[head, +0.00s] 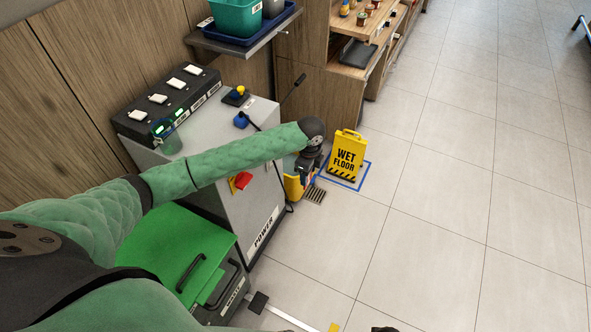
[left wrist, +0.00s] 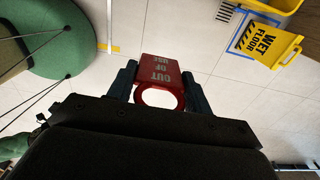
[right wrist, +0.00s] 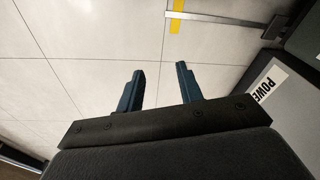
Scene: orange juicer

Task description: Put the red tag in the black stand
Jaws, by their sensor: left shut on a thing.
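The red tag (left wrist: 158,72) reads OUT OF USE and has a ring-shaped end. My left gripper (left wrist: 159,85) is shut on it, with one finger on each side, in the left wrist view. In the head view my left gripper (head: 304,172) is in front of the grey power cabinet, and the tag cannot be made out there. My right gripper (right wrist: 158,78) is open and empty above the floor in the right wrist view. I cannot identify the black stand for sure; a small black object (head: 258,302) is low beside the green-lidded bin.
The grey power cabinet (head: 262,195) carries a red switch on yellow (head: 242,180). A yellow WET FLOOR sign (head: 348,156) stands inside a blue floor outline. A green-lidded bin (head: 180,250) is at lower left.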

